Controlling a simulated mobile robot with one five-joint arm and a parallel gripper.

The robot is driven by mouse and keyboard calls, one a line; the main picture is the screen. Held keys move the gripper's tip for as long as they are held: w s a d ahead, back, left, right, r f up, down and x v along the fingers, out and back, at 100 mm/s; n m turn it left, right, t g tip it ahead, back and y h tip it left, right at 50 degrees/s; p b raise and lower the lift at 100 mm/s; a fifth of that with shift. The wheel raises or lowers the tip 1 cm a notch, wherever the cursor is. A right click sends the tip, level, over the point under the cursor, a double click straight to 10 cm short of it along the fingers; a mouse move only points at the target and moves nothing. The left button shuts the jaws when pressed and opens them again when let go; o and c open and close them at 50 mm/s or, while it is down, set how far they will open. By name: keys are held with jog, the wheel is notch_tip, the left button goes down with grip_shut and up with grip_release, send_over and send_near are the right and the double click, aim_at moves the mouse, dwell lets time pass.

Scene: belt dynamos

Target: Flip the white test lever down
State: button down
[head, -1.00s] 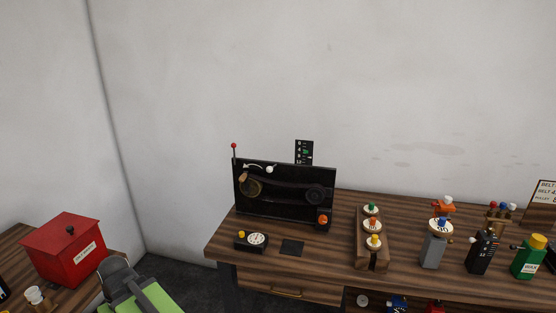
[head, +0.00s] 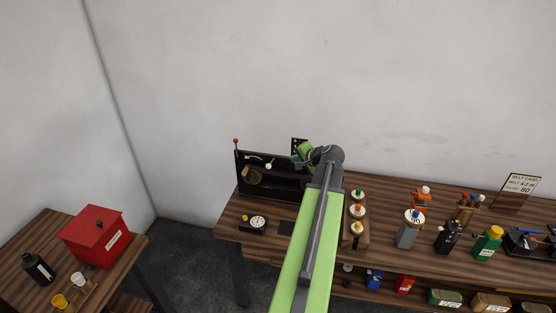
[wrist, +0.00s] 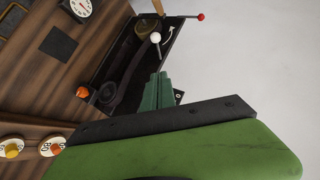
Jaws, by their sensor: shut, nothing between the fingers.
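The white test lever's ball knob (head: 268,166) shows at the upper middle of the black upright dynamo panel (head: 284,192). My gripper (head: 299,156) is by the panel's upper right part. In the wrist view its green fingers (wrist: 160,77) are closed together and empty, pointing toward the white ball with a gap between. My arm hides the panel's right part in the head view.
A red-knobbed lever (head: 236,142) stands at the panel's left end. A dial box (head: 252,224) and dark pad (head: 286,228) lie in front. A wooden rack (head: 356,240) with coloured knobs and several bottles stand to the right. A red box (head: 93,238) is on the left table.

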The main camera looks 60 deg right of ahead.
jog(key=w+a+b+x, duration=0.1)
jog(key=a+b+x, duration=0.1)
jog(key=b+x, duration=0.5)
jog(key=shift+a+f+b+x, duration=0.3)
jog(key=shift+a+f+x, duration=0.1)
jog(key=shift+x, duration=2.55)
jog(key=shift+s, duration=0.15)
